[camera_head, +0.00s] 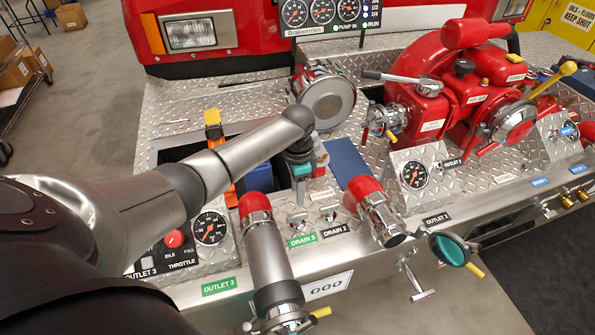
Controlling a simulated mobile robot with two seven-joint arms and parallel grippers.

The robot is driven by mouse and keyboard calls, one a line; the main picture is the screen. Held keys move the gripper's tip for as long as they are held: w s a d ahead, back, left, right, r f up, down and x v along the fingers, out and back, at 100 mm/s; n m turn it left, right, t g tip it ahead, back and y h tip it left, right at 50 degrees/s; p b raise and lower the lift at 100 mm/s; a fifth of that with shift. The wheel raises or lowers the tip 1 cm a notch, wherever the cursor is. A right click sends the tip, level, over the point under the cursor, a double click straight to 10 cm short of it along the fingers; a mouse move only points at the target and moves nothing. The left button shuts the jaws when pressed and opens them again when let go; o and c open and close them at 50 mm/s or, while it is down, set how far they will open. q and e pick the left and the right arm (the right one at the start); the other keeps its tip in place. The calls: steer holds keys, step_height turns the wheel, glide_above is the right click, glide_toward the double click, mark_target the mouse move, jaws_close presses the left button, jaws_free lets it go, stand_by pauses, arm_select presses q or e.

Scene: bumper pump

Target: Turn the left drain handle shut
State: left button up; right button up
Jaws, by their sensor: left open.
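The left drain handle (297,219) is a small metal handle on the diamond-plate bumper, just above the green DRAIN 3 label (303,240). A second, similar drain handle (329,211) sits to its right above the DRAIN 2 label (335,229). My left arm reaches in from the left. Its left gripper (301,188) points down just above the left drain handle, open, with nothing seen between its fingers. The fingers overlap closely in this view, and I cannot tell whether they touch the handle. My right gripper is not in view.
Red-capped outlet pipes (268,250) and (379,212) stand on either side of the drain handles. A blue box (347,163) is behind them. The red pump (450,85) fills the right back. Gauges and a red throttle knob (174,239) lie at left.

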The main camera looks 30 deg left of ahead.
arm_select(q)
step_height(320, 180, up, 5)
steer(key=shift+r+p, duration=0.1)
steer(key=shift+p, duration=0.2)
stand_by(0.4)
